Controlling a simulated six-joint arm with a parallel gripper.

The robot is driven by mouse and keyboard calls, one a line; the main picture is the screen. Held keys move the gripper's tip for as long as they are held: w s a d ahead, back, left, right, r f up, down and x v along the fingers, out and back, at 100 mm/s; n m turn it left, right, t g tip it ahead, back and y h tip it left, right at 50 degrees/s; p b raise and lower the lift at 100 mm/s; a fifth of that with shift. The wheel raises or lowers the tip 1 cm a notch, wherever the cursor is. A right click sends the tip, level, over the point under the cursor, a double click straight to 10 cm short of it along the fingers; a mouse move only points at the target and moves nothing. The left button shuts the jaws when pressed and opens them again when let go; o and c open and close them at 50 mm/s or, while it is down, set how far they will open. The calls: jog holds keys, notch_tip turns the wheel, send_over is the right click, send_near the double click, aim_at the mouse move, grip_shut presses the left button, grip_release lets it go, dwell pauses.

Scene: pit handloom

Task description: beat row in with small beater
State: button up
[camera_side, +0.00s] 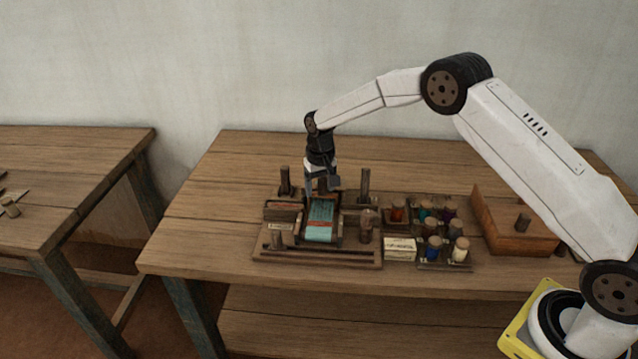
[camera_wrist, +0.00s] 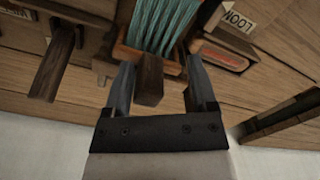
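A small wooden loom (camera_side: 318,252) stands on the table and holds a teal and orange woven strip (camera_side: 321,213). Its teal warp threads (camera_wrist: 162,22) show at the top of the wrist view. My gripper (camera_side: 322,188) points down at the far end of the strip. In the wrist view my gripper (camera_wrist: 161,68) has its fingers apart. A wooden block (camera_wrist: 150,82), which looks like the beater's handle, shows between them, with a visible gap to the right finger. Contact on the left is unclear. In the side view my gripper hides most of this part.
Upright wooden posts (camera_side: 365,186) flank my gripper. Right of the loom are a rack of several coloured bobbins (camera_side: 432,227), a pale stack (camera_side: 400,249) and a wooden box (camera_side: 512,228). The table's left side is clear. Another table (camera_side: 70,165) stands at far left.

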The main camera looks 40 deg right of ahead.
jog(key=shift+s+d, duration=0.1)
jog(key=shift+d, duration=0.05)
jog(key=shift+r, duration=0.15)
notch_tip(320, 180, up, 6)
dwell(0.9)
jog(key=shift+d+r, duration=0.1)
jog(key=shift+s, duration=0.1)
jog(key=s+a+r+n+t, duration=0.1)
jog(key=s+r+n+t, duration=0.1)
jog(key=s, duration=2.7)
jog(key=shift+s+n, duration=0.4)
jog(key=shift+n, duration=0.1)
